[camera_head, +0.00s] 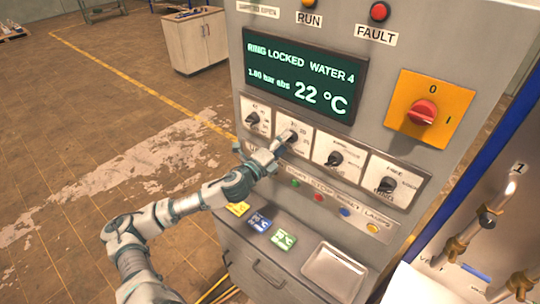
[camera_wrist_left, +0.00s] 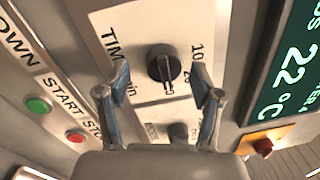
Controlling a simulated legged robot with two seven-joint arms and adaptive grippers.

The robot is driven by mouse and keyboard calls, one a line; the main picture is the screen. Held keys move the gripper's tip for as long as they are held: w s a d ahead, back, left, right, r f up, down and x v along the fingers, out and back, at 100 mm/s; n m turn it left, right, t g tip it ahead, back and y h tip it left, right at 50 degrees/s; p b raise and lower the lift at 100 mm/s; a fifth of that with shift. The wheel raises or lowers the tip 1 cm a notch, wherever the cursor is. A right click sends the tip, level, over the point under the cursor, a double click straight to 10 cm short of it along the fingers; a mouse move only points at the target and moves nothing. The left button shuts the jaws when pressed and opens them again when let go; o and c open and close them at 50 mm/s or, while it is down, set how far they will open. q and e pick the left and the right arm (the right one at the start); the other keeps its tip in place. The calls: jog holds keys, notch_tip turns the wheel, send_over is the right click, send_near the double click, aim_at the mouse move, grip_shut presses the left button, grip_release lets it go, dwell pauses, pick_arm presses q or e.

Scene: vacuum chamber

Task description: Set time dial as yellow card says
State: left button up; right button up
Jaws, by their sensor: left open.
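The time dial has a dark round knob on a white plate; it shows in the head view (camera_head: 291,136), second from the left in the dial row, and in the wrist view (camera_wrist_left: 163,64), beside lettering beginning "TIM". My left gripper (camera_head: 272,150) is in front of it. In the wrist view the open fingers (camera_wrist_left: 160,76) stand on either side of the knob, with a gap on each side. I cannot tell how deep the tips reach. The yellow card (camera_head: 238,208) lies leftmost on the ledge below; its writing is too small to read.
A blue card (camera_head: 259,222), a green card (camera_head: 283,238) and a metal tray (camera_head: 334,271) are on the ledge. Other dials (camera_head: 334,158) sit close to the right. A display (camera_head: 304,75) reads 22 °C. A red switch (camera_head: 423,112) is at the upper right.

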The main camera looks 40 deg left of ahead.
pick_arm(q)
jog(key=s+f, duration=0.1)
jog(key=s, duration=1)
jog(key=shift+a, duration=0.45)
jog(key=shift+w+f, duration=0.1)
